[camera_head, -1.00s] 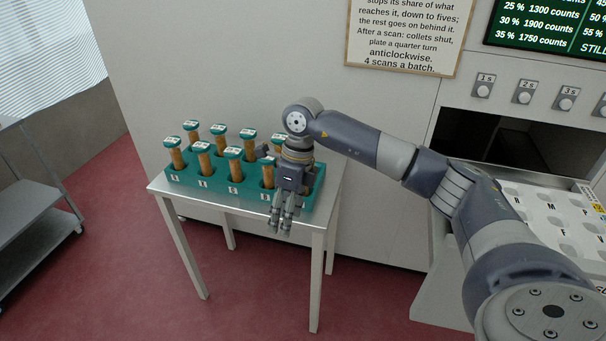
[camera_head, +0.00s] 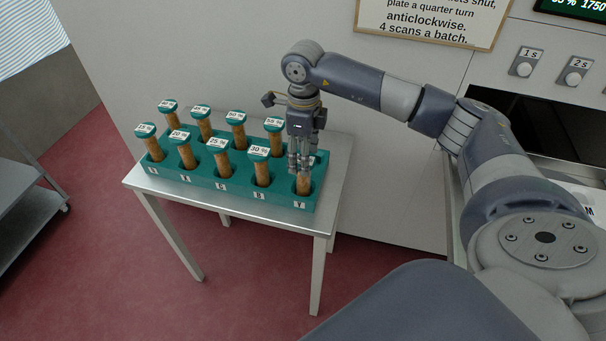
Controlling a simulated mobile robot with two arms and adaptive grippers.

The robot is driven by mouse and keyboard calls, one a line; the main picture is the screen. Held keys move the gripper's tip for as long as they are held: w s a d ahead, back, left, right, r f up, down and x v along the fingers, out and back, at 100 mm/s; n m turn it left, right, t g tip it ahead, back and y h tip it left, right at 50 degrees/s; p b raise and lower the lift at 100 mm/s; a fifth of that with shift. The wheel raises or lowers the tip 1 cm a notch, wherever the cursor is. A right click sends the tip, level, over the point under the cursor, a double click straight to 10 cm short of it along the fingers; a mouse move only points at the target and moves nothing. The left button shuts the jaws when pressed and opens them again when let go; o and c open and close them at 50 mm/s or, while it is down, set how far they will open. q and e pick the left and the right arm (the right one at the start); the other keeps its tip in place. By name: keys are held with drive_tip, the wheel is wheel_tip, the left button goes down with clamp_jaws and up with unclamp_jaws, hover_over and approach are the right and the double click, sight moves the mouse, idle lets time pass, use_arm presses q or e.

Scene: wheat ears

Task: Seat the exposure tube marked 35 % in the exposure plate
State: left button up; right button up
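A green rack (camera_head: 205,183) on a small metal table holds two rows of brown tubes with green, labelled caps. My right gripper (camera_head: 299,168) points down over the front row's right end, at the tube (camera_head: 303,186) there. Its fingers cover that tube's cap, so I cannot read its label or tell whether they grip it. The tube stands in its slot. The neighbouring front tube (camera_head: 259,170) reads 30 %. No readable cap shows 35 %. The white lettered plate (camera_head: 584,197) shows only partly at the right edge, behind my arm. My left gripper is out of view.
The metal table (camera_head: 318,222) stands by a pale wall. A dark opening (camera_head: 510,125) with knobs (camera_head: 524,65) above it lies to the right, partly behind my arm. A grey shelf cart (camera_head: 30,215) stands at far left. Red floor is clear between cart and table.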

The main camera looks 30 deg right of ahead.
sight(303, 180)
drive_tip(key=shift+f, duration=0.6)
drive_tip(key=shift+w+d+f, duration=0.1)
drive_tip(key=shift+f, duration=0.25)
drive_tip(key=shift+f+p, duration=0.35)
wheel_tip(303, 180, down, 5)
drive_tip(key=shift+w+r+p, duration=0.1)
drive_tip(key=shift+r+p, duration=0.05)
drive_tip(key=shift+p, duration=0.7)
drive_tip(key=c, duration=0.9)
drive_tip(key=shift+c, duration=1.3)
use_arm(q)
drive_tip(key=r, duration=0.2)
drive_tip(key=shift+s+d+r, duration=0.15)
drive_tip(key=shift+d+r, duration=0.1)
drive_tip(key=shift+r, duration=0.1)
